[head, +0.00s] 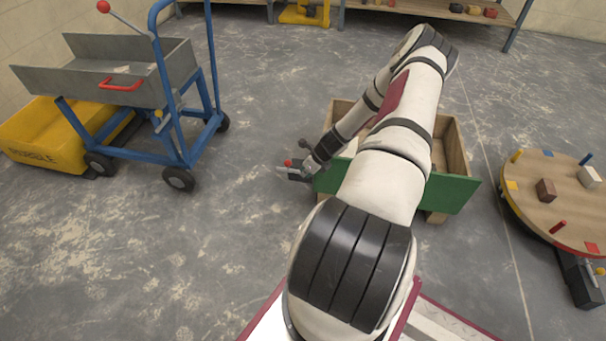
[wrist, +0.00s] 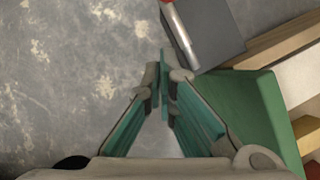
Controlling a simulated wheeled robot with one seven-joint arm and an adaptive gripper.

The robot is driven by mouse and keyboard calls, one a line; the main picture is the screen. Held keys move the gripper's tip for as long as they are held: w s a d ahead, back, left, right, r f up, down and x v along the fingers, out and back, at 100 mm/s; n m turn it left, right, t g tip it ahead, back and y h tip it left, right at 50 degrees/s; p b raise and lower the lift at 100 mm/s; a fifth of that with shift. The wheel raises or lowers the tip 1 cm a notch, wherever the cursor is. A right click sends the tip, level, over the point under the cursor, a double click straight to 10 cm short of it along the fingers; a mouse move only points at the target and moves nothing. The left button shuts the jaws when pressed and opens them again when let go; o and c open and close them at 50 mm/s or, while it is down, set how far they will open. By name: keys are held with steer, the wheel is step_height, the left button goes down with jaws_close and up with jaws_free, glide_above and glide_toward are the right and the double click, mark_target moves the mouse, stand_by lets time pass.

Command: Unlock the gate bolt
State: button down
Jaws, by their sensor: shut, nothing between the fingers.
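The green gate (head: 440,194) forms the front of a wooden bin in the head view, partly hidden by my arm. It also shows in the wrist view (wrist: 252,112). A dark grey bolt block (wrist: 212,32) sits near the gate's end in the wrist view. A pale rod (wrist: 182,42) with a red end (wrist: 168,3) lies along the block's left edge. My gripper (wrist: 166,82) is shut and empty, its tips just short of the rod's near end. I cannot tell whether they touch. In the head view, the red end (head: 288,162) shows small beside my gripper.
A blue cart with a grey trough (head: 180,68) stands left, beside a yellow rubble tub (head: 50,140). A round wooden table (head: 560,205) with pegs and blocks stands right. A bench (head: 425,8) runs along the back. Floor left of the bin is clear.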

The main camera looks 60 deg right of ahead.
steer(key=p+v, duration=0.2)
steer(key=v, duration=0.6)
steer(key=shift+p, duration=0.35)
